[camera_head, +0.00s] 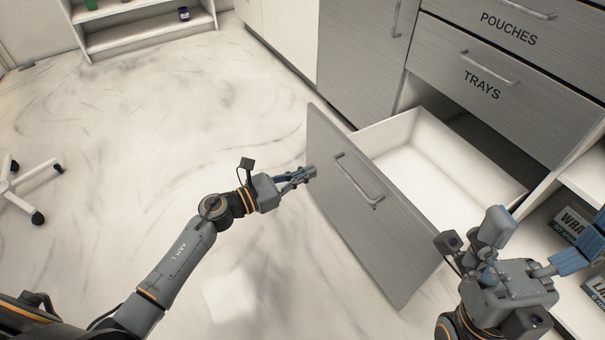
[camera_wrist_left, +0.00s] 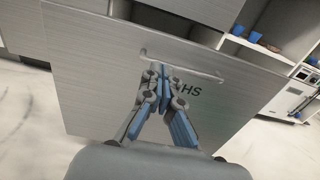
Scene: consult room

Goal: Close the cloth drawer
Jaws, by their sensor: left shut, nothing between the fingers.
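The cloth drawer stands pulled far out below the TRAYS drawer, its grey front (camera_head: 345,215) facing my left arm. Its white inside (camera_head: 440,165) looks empty. A bar handle (camera_head: 358,181) is on the front; it also shows in the left wrist view (camera_wrist_left: 205,76), with the letters "HS" below it and the rest of the label hidden by my fingers. My left gripper (camera_head: 309,172) is shut and empty, pointing at the drawer front beside the handle; I cannot tell if it touches. My right gripper (camera_head: 540,240) is open and empty, near the drawer's right side.
The TRAYS drawer (camera_head: 480,95) and POUCHES drawer (camera_head: 520,45) above are shut. An open shelf with boxes (camera_head: 575,222) is at the right, close to my right gripper. A white shelf unit (camera_head: 140,35) stands far left, a wheeled chair base (camera_head: 30,190) at left. The floor between is clear.

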